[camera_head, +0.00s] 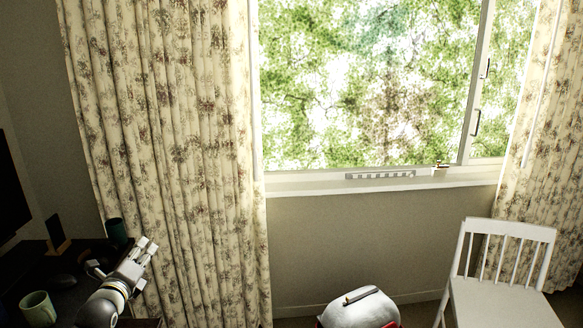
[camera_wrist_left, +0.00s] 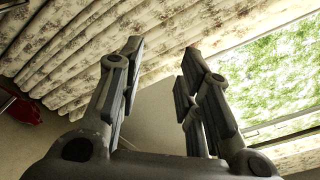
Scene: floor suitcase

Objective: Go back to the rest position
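My left gripper (camera_head: 146,246) is at the lower left in the head view, raised beside the dark desk and in front of the curtain. In the left wrist view its two dark fingers (camera_wrist_left: 160,58) point up and stand wide apart, with nothing between them. The patterned curtain and the window show beyond the fingers. My right gripper is in neither view.
A dark desk (camera_head: 66,297) at left bears a pale cup (camera_head: 38,309) and a dark cup (camera_head: 117,232). A white chair (camera_head: 500,302) stands at right. A white rounded thing (camera_head: 358,314) with red edges is cut off at the bottom. The floor is mostly hidden.

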